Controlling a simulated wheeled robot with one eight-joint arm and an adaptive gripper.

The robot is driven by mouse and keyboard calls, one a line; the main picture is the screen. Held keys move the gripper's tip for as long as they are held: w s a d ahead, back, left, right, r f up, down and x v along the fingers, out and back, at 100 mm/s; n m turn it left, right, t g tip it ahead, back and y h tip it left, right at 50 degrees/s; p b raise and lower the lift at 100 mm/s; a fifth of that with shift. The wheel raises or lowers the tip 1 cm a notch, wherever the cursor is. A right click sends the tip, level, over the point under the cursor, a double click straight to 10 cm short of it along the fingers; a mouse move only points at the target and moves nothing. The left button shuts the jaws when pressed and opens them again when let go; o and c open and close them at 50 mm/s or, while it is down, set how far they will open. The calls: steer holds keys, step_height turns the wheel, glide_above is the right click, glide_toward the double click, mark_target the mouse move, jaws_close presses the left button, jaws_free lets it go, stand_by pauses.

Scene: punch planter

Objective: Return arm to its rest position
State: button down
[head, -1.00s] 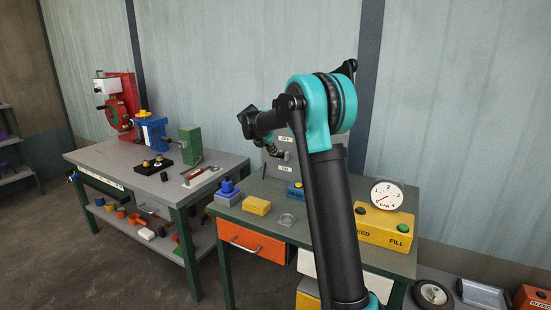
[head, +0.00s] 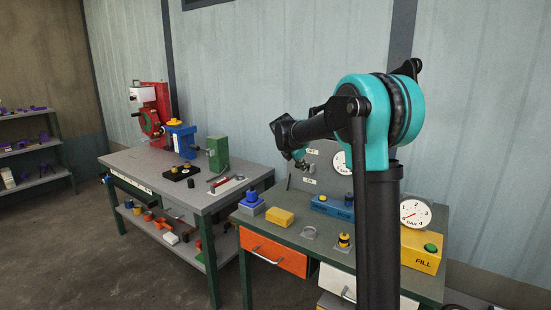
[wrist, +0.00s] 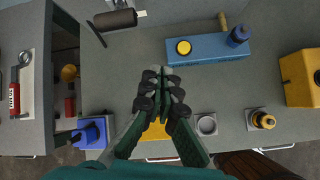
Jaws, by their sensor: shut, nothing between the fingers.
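My gripper (wrist: 165,75) is shut and empty, its dark fingers together in the wrist view. It is above the green-topped workbench (wrist: 140,62), over a yellow block (wrist: 158,132) that its fingers partly hide. In the head view, my arm is raised and bent over this bench. The gripper end is small and mostly hidden there, in front of the grey switch panel (head: 325,158), so I cannot tell its exact height.
A blue block (head: 332,208), a yellow FILL box (head: 423,250) with a gauge (head: 415,213), a grey ring (head: 309,232) and a blue-knobbed block (head: 251,204) stand on the bench. A grey-topped bench (head: 140,165) with red, blue and green machines is at left. Open floor lies front left.

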steer(key=s+d+f+m+y, duration=0.1)
steer(key=s+f+m, duration=0.6)
steer(key=s, duration=0.7)
steer(key=s+d+f+m+g+y, duration=0.1)
steer(key=s+f+m, duration=0.5)
steer(key=s, duration=0.8)
steer(key=s+d+f+m+g+y, duration=0.1)
steer(key=s+d+f+m+y, duration=0.1)
steer(key=s+f+m, duration=0.5)
steer(key=s+m, duration=0.4)
steer(key=s, duration=0.3)
steer(key=shift+s+d+f+m, duration=0.3)
steer(key=shift+d+f, duration=0.05)
